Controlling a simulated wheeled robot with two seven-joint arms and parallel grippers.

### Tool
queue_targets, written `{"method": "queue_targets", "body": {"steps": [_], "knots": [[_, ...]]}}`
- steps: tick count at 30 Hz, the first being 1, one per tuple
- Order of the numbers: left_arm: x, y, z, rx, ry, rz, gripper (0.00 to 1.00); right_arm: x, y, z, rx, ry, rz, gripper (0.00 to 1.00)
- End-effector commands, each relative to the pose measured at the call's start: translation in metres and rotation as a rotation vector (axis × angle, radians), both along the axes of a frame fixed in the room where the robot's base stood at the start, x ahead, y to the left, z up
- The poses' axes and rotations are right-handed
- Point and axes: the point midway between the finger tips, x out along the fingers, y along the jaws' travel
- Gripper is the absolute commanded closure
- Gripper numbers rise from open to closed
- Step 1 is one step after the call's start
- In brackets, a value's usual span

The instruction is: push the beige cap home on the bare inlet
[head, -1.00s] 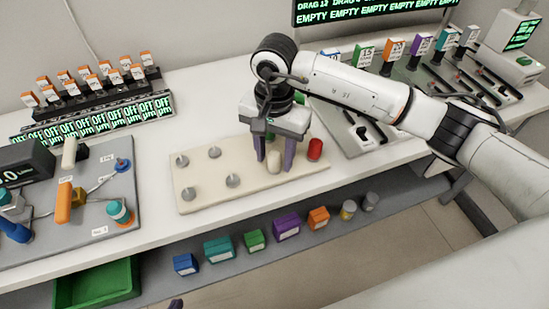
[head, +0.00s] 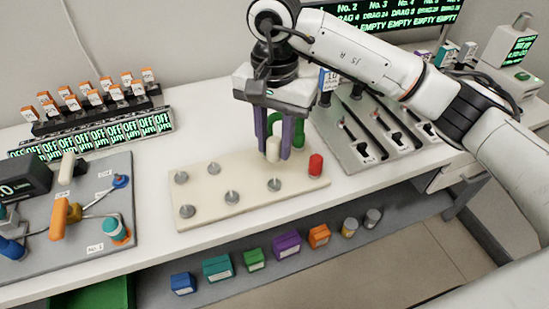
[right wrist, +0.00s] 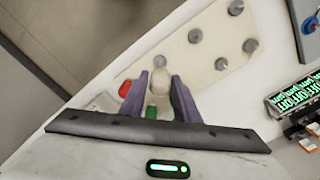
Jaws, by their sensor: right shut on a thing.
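The beige cap (head: 273,148) is upright between the purple fingers of my right gripper (head: 273,154), which is shut on it. In the head view it appears just above the back right of the pale board (head: 215,207). In the right wrist view the cap (right wrist: 160,80) is between the fingertips (right wrist: 161,76). A bare grey peg (head: 275,185) stands on the board in front of the gripper. I cannot make out for sure which fitting is the bare inlet. My left gripper is not in view.
A red cap (head: 316,165) stands at the board's right end, close to the gripper. Other grey pegs (head: 231,197) stand on the board. A grey panel with valves (head: 100,195) is at left, a slider panel (head: 362,145) at right. Boxes (head: 286,244) sit on the lower shelf.

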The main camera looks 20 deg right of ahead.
Motion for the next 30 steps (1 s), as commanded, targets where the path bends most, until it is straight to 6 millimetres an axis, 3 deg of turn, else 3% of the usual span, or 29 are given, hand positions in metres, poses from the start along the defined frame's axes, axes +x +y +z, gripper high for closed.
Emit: {"method": "queue_targets", "body": {"steps": [4, 15, 30], "knots": [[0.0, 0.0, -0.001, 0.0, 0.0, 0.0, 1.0, 0.0, 0.0, 0.01, -0.001, 0.0, 0.0, 0.93], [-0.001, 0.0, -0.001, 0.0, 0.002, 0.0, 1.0, 0.0, 0.0, 0.012, -0.001, 0.001, 0.0, 0.93], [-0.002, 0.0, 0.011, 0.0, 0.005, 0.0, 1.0, 0.0, 0.0, 0.035, -0.001, -0.001, 0.0, 0.93]]}}
